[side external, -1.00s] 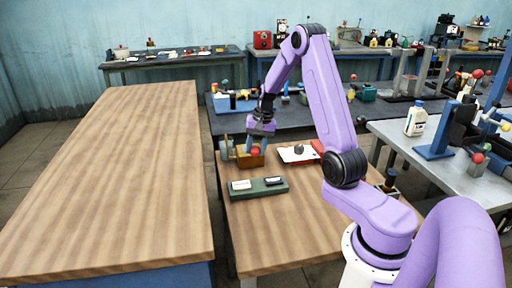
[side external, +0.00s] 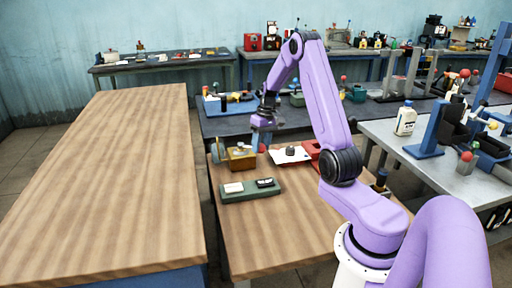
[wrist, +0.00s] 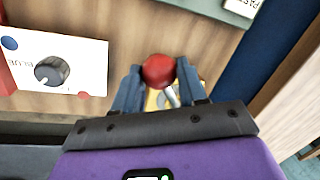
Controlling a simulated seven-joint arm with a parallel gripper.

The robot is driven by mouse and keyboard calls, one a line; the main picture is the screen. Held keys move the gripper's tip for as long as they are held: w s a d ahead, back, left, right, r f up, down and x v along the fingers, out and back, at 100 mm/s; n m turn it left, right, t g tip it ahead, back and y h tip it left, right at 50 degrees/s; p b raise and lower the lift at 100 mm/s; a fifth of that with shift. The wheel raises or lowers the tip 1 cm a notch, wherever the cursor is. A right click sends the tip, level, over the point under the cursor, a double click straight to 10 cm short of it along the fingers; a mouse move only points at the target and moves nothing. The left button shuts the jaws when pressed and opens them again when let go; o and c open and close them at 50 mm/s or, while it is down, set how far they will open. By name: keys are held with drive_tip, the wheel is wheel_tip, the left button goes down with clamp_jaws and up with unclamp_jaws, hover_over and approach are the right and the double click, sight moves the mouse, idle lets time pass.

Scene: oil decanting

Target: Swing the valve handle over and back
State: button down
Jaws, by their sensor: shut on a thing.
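The valve is a small brass-coloured box (side external: 241,158) near the back left of the wooden work table. Its handle ends in a red ball (side external: 261,148), which leans out at the right side of the box. My gripper (side external: 262,140) points down at the handle from above. In the wrist view the red ball (wrist: 158,71) sits between the two blue-grey fingers of my gripper (wrist: 158,82), which are shut on it. A pale lever rod (wrist: 172,97) runs from the ball towards the brass body, most of which my gripper hides there.
A green block with two labels (side external: 235,196) lies in front of the valve. To the right is a white plate with a dark knob (side external: 291,152), with a red box (side external: 313,150) beside it. A large wooden table (side external: 110,190) is at the left; the front of the work table is clear.

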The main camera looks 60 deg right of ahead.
drive_tip(key=w+d+n+g, duration=0.2)
drive_tip(key=w+d+n, duration=0.1)
drive_tip(key=d+n, duration=0.4)
drive_tip(key=shift+d+n, duration=0.4)
drive_tip(key=shift+n, duration=1.4)
drive_tip(key=shift+w+r, duration=0.1)
drive_tip(key=shift+r, duration=0.05)
drive_tip(key=c, duration=0.6)
unclamp_jaws()
drive_tip(key=shift+c, duration=0.2)
drive_tip(key=v, duration=1.2)
drive_tip(key=shift+a, duration=0.1)
